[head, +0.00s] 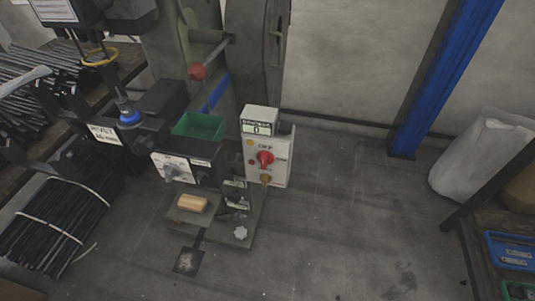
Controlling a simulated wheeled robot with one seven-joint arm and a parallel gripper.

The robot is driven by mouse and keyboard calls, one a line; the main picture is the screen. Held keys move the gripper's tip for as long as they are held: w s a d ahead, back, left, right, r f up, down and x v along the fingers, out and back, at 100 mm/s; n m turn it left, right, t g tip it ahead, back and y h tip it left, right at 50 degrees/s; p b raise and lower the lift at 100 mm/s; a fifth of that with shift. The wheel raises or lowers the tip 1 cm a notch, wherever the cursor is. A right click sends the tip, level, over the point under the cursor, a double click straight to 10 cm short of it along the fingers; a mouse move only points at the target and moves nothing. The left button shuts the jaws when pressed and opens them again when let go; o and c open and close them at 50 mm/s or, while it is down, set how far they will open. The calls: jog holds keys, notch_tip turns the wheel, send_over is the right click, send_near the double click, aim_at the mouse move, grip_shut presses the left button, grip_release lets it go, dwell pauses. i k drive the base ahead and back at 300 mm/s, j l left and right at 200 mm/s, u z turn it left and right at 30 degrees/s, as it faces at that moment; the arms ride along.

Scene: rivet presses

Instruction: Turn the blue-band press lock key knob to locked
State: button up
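The press (185,45) is a large grey-green machine with a blue band (214,95) low on its body. A pale control box (281,170) stands at its right front. It carries a red rotary knob (264,158) under the word OFF, and below that a small brass-coloured knob (265,180), which looks like the lock key knob. The brass knob's turn position is too small to read. A white plate with a grey knob (171,173) sits further left. My gripper is not in view.
A green bin (198,127), a wooden block (192,203) and a pale star knob (240,232) are around the press base. Bundled black rods (62,218) lie left. A blue post (437,85) and white sack (483,155) stand right. The floor right of the press is clear.

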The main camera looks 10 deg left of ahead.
aim_at(265, 178)
jog(key=i+j+u, duration=0.15)
jog(key=u, duration=0.25)
jog(key=i+j+u, duration=0.1)
jog(key=u, duration=0.25)
jog(key=i+u, duration=0.2)
jog(key=u, duration=0.2)
